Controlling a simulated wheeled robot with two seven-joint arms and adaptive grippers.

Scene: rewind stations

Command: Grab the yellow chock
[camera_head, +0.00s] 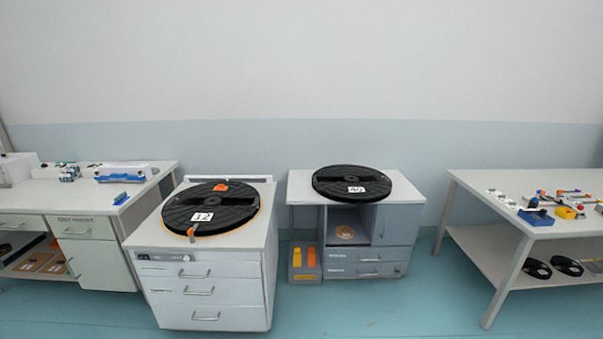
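A yellow chock-like block (297,257) stands upright in a small grey box (304,275) on the floor, against the left side of the right grey cabinet. An orange block (311,257) stands beside it on the right. The box has a yellow label on its front, too small to read. Only the upper part of the yellow block shows above the box front. Neither of my grippers is in view.
A white drawer cabinet (212,295) carries a black reel (211,207) marked 12, with orange pieces on it. The grey cabinet (375,255) carries another black reel (352,182). A left bench (95,243) and a right table (505,215) hold small items. Floor between cabinet and table is clear.

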